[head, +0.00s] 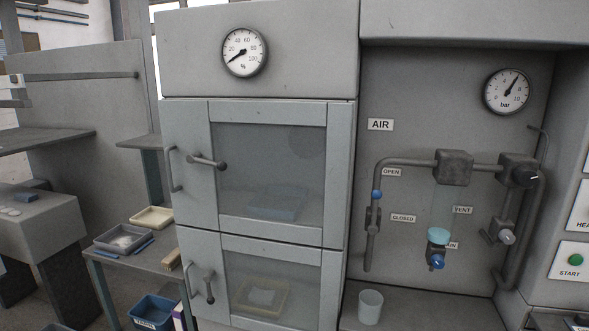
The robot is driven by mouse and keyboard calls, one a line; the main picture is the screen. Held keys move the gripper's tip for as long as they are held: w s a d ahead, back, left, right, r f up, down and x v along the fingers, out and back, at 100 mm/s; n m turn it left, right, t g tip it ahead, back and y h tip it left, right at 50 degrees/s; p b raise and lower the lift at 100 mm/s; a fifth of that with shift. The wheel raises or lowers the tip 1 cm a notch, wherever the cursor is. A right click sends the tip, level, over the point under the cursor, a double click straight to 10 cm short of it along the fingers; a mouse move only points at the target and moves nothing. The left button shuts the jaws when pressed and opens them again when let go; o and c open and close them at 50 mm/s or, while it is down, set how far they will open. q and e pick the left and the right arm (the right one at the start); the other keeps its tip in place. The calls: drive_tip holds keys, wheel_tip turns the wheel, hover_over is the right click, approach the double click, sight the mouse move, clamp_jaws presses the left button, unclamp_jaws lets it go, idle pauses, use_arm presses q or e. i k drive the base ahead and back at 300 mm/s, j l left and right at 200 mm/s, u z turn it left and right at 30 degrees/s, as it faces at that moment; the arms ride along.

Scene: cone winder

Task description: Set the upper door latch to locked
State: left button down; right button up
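The upper door (268,232) is closed, with a grey frame around a glass window. Its latch (207,161) is a grey lever on the left part of the door. The lever lies nearly level, sloping slightly down to a knobbed end at the right. A vertical pull handle (171,170) is just left of it. I see no lock marking beside the latch. A blue item (275,207) shows dimly behind the glass. Neither of my grippers is in the head view.
The lower door (333,290) is closed; its latch lever (209,288) points down. A side table (150,262) with trays stands close at the left. Air pipework with a blue-banded lever (376,194) is at the right, above a cup (370,307).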

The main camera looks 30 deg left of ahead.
sight(208, 163)
drive_tip(key=u, duration=1.4)
